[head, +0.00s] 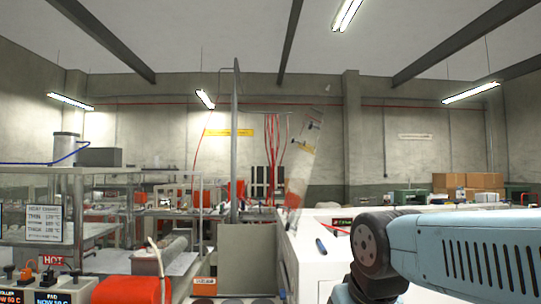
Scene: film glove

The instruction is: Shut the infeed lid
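A white machine (307,262) stands at the centre right, partly hidden by my arm. A clear, see-through panel (303,160) rises from its left side and leans slightly right at the top; it looks like the infeed lid, standing open. Small markings show near its upper end. My pale blue arm comes in from the right edge, bends at a dark joint in front of the machine and runs down out of the picture. My gripper is below the frame, so its state and its distance from the lid are hidden.
A grey post (235,150) stands left of the lid. A glass-walled bench (70,185), an orange object (132,290) and a control box (45,290) with red displays are at the left. Cardboard boxes (483,181) are at the back right.

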